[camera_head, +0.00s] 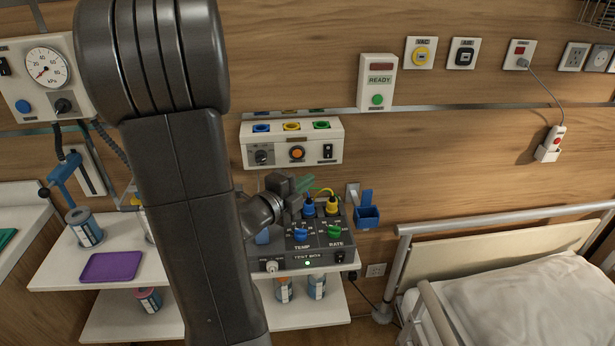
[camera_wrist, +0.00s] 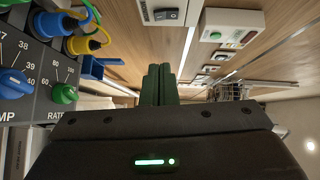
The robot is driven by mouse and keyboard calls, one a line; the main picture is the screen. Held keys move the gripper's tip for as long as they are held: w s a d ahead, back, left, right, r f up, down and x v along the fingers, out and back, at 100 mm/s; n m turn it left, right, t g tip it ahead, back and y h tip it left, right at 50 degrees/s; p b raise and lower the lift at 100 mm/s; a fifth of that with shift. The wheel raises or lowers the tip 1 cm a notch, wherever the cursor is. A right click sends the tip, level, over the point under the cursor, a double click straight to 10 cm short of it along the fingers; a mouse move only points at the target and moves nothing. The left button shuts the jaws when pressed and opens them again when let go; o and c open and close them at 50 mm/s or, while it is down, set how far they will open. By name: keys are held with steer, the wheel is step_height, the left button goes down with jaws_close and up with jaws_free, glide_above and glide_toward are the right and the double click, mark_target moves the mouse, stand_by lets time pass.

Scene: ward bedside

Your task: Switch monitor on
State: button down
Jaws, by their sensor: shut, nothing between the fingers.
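A READY unit (camera_head: 377,82) with a green button is higher on the wall. My gripper (camera_head: 307,184) is shut and empty, above the dark box and below the panel. Its green fingers are together.
Blue and yellow plugs (camera_head: 332,203) with cables stand up from the dark box, close to my gripper. A blue holder (camera_head: 367,214) is on the wall to the right. A bed (camera_head: 520,295) stands at the right. A purple tray (camera_head: 110,267) lies on the left shelf.

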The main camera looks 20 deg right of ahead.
mark_target(331, 157)
steer(key=shift+w+d+f+p, duration=0.2)
steer(key=shift+w+d+p, duration=0.4)
steer(key=shift+w+d, duration=0.75)
steer(key=shift+w+d+f+p, duration=0.2)
steer(key=shift+w+d+p, duration=0.4)
steer(key=shift+w+d, duration=0.75)
steer(key=shift+w+d+f+p, duration=0.2)
steer(key=shift+w+d+p, duration=0.4)
steer(key=shift+w+d, duration=0.75)
steer(key=shift+f+b, duration=0.15)
steer(key=shift+b, duration=0.15)
steer(key=shift+w+f+b, duration=0.2)
steer(key=shift+f+b, duration=0.05)
steer(key=shift+b, duration=0.9)
steer(key=shift+r+p, duration=0.35)
steer(key=shift+p, duration=0.05)
steer(key=shift+f, duration=0.15)
